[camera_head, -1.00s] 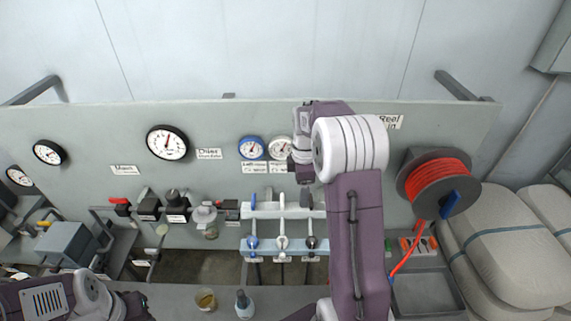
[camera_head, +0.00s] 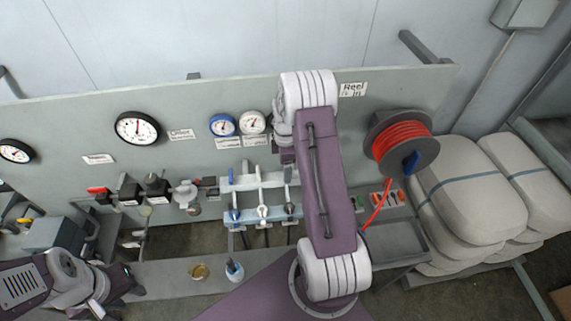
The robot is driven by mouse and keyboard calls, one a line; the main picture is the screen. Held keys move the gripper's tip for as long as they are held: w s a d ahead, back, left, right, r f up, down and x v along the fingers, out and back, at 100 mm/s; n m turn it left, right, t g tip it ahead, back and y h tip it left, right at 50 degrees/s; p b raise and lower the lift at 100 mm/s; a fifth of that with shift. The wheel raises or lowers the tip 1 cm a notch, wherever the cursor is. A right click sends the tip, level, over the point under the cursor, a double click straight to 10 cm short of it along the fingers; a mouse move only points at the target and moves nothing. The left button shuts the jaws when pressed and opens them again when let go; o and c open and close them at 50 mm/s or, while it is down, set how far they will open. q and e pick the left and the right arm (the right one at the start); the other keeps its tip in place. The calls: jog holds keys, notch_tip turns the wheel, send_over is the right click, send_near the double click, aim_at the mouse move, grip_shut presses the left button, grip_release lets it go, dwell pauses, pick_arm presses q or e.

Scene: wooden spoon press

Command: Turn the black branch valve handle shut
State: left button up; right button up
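The manifold (camera_head: 249,216) on the panel carries three branch valves in a row with blue, white and black handles. The black handle (camera_head: 290,208) is the rightmost, just left of my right arm. Its exact angle is too small to tell. My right arm reaches up over the panel, and its wrist hangs above the right end of the manifold, near the black handle's line. The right gripper's fingers are not clearly visible there. My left gripper (camera_head: 124,281) is at the lower left, over the bench and far from the manifold. Its finger opening cannot be made out.
A hose reel (camera_head: 401,143) with red hose is on the panel's right. Gauges (camera_head: 137,128) line the panel above. Stacked sacks (camera_head: 465,190) fill the right side.

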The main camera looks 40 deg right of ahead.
jog(key=shift+s+a+f, duration=0.1)
jog(key=shift+s+f, duration=0.05)
jog(key=shift+f, duration=0.1)
jog(key=shift+f, duration=0.1)
jog(key=shift+c, duration=0.4)
jog(key=c, duration=1.3)
